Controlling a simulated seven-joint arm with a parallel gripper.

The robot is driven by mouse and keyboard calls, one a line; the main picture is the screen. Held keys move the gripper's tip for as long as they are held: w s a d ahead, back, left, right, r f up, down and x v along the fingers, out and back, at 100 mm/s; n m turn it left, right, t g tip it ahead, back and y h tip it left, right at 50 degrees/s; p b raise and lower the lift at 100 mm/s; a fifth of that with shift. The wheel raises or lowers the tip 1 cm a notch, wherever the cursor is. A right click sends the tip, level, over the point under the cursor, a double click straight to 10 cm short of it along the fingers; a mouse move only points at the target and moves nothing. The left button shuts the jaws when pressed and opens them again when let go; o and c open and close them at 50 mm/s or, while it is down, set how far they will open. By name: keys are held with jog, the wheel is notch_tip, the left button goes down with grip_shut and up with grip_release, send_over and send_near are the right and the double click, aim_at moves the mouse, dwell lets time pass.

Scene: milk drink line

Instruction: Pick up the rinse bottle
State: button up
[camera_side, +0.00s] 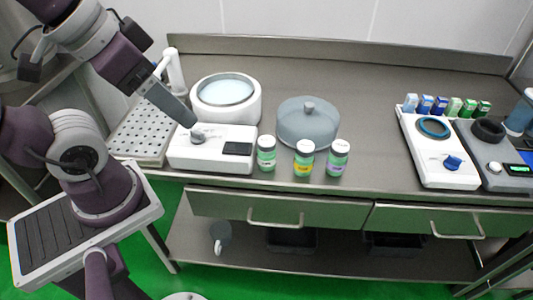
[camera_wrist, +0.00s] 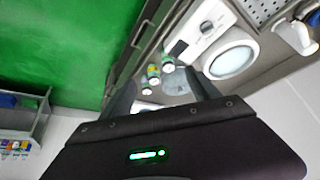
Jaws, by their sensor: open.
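Three small green bottles with white caps stand upright in a row near the table's front edge: a left one (camera_side: 266,154), a middle one with a yellow label (camera_side: 303,158) and a right one with a purple label (camera_side: 338,158). I cannot tell which is the rinse bottle. My gripper (camera_side: 188,121) is tilted downward, left of all three, close to the dial of the white machine. In the wrist view my gripper (camera_wrist: 160,92) has its fingers spread and nothing held. Green bottles (camera_wrist: 153,75) show small between and beyond them.
The white machine (camera_side: 181,158) with a bowl (camera_side: 226,108) behind it stands left of the bottles. A grey lidded pot (camera_side: 308,128) stands close behind them. Two devices and small cartons (camera_side: 454,107) stand at right. Table between pot and right devices is clear.

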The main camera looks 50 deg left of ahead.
jog(key=w+f+m+g, duration=0.2)
jog(key=w+m, duration=0.1)
jog(key=w, duration=0.4)
jog(key=m+g, duration=0.3)
jog(key=m, duration=0.4)
send_over(267, 155)
jog(key=w+a, duration=0.1)
jog(key=a, duration=0.1)
notch_tip(267, 155, down, 16)
jog(key=shift+d+f, duration=0.1)
jog(key=shift+m+g, duration=0.3)
jog(key=shift+m, duration=0.1)
notch_tip(267, 155, down, 9)
jog(key=shift+w+r, duration=0.15)
jog(key=shift+r, duration=0.05)
grip_shut()
notch_tip(267, 155, up, 9)
jog(key=shift+f, duration=0.1)
jog(key=w+a+r, duration=0.2)
jog(key=a+r, duration=0.6)
jog(key=a, duration=0.5)
jog(key=w+a+f, duration=0.1)
jog(key=w+a, duration=0.1)
jog(key=a, duration=0.9)
jog(key=shift+f, duration=0.35)
